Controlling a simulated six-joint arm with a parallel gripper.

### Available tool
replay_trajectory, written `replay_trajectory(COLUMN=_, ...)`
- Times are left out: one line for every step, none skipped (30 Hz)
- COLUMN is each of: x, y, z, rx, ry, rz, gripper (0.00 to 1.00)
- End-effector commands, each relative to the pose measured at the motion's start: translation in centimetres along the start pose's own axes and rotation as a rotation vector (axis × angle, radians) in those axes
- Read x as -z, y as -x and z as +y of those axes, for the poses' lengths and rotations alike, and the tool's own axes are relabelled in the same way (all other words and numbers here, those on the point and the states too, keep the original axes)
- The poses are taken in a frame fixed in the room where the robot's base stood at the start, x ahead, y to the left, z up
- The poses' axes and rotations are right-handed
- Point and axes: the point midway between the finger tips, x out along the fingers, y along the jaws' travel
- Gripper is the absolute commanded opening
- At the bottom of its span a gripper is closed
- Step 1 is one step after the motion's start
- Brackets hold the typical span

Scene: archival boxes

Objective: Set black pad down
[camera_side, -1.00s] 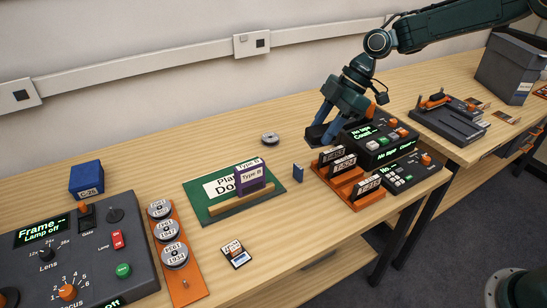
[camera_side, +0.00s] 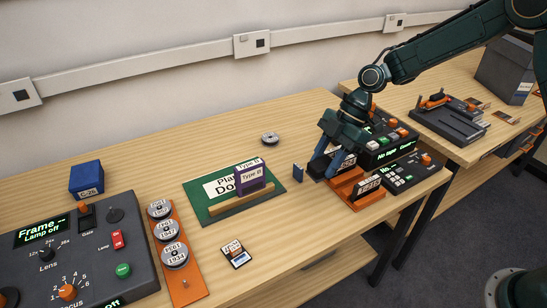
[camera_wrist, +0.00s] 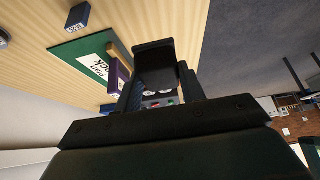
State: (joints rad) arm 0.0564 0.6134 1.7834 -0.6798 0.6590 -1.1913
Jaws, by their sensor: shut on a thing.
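My gripper (camera_side: 320,166) is low over the left end of an orange rack (camera_side: 359,201) in the side view. Its blue fingers point down and left. It is shut on a dark block that I take to be the black pad (camera_wrist: 154,62), which fills the space between the fingers in the wrist view. In the side view the pad is mostly hidden by the fingers, and I cannot tell whether it touches the rack or bench. A labelled black card (camera_side: 369,184) stands in the rack; others behind it are partly covered by my gripper.
A green board (camera_side: 212,212) with a purple Type B box (camera_side: 249,175) lies further left. Black consoles (camera_side: 408,172) with lit displays are close to the right.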

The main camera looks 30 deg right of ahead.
Motion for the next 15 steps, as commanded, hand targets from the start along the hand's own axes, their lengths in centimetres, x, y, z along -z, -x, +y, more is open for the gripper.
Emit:
replay_trajectory(x=-0.5, y=-1.0, z=-0.1, rx=0.004, ry=-0.002, rz=0.000, gripper=0.17)
replay_trajectory(x=-0.8, y=-1.5, z=-0.1, rx=0.004, ry=-0.002, rz=0.000, gripper=0.17)
replay_trajectory(x=-1.2, y=-2.1, z=-0.1, rx=0.003, ry=-0.001, rz=0.000, gripper=0.17)
replay_trajectory(x=-1.5, y=-2.6, z=-0.1, rx=0.004, ry=-0.002, rz=0.000, gripper=0.17)
replay_trajectory(x=-1.8, y=-3.1, z=-0.1, rx=0.003, ry=-0.003, rz=0.000, gripper=0.17)
replay_trajectory(x=-2.1, y=-3.8, z=-0.1, rx=0.004, ry=-0.002, rz=0.000, gripper=0.17)
replay_trajectory(x=-2.4, y=-4.3, z=-0.1, rx=0.004, ry=-0.001, rz=0.000, gripper=0.17)
replay_trajectory(x=-2.7, y=-4.7, z=-0.1, rx=0.003, ry=-0.002, rz=0.000, gripper=0.17)
replay_trajectory(x=-3.0, y=-5.3, z=-0.1, rx=0.003, ry=-0.002, rz=0.000, gripper=0.17)
replay_trajectory(x=-3.2, y=-5.6, z=-0.1, rx=0.003, ry=-0.001, rz=-0.001, gripper=0.17)
replay_trajectory(x=-3.4, y=-6.0, z=0.0, rx=0.001, ry=-0.001, rz=-0.001, gripper=0.17)
replay_trajectory(x=-3.7, y=-6.4, z=-0.1, rx=0.001, ry=-0.001, rz=-0.001, gripper=0.17)
replay_trajectory(x=-3.8, y=-6.6, z=0.0, rx=0.001, ry=-0.001, rz=-0.001, gripper=0.17)
replay_trajectory(x=-3.9, y=-6.8, z=0.0, rx=0.001, ry=-0.001, rz=0.000, gripper=0.17)
replay_trajectory(x=-4.0, y=-7.0, z=0.0, rx=-0.001, ry=0.000, rz=0.000, gripper=0.17)
